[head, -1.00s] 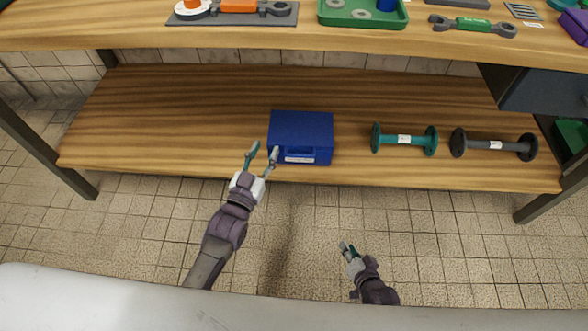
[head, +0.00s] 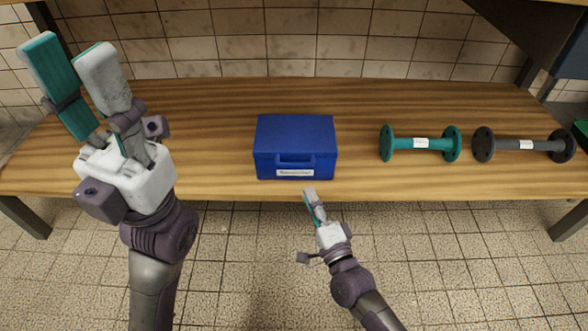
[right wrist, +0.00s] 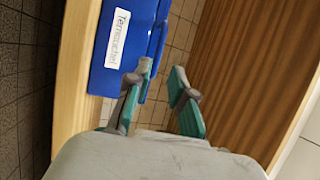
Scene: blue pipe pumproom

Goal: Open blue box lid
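The blue box (head: 293,135) stands on the wooden shelf with its lid (head: 295,128) shut. Its handle (head: 295,160) and a white label (head: 294,173) are on the front face. In the right wrist view the box (right wrist: 105,75) and its label appear at upper left. My right gripper (head: 309,200) is just in front of and below the box's front, right of its centre. It is open and empty; contact with the box cannot be told. My left gripper (head: 72,62) is open and empty, raised close to the head camera at the left, apart from the box.
The wooden shelf (head: 200,110) has clear room left of and behind the box. A teal flanged pipe (head: 420,143) and a dark grey one (head: 525,145) lie to the right. A dark cabinet (head: 500,30) hangs at upper right.

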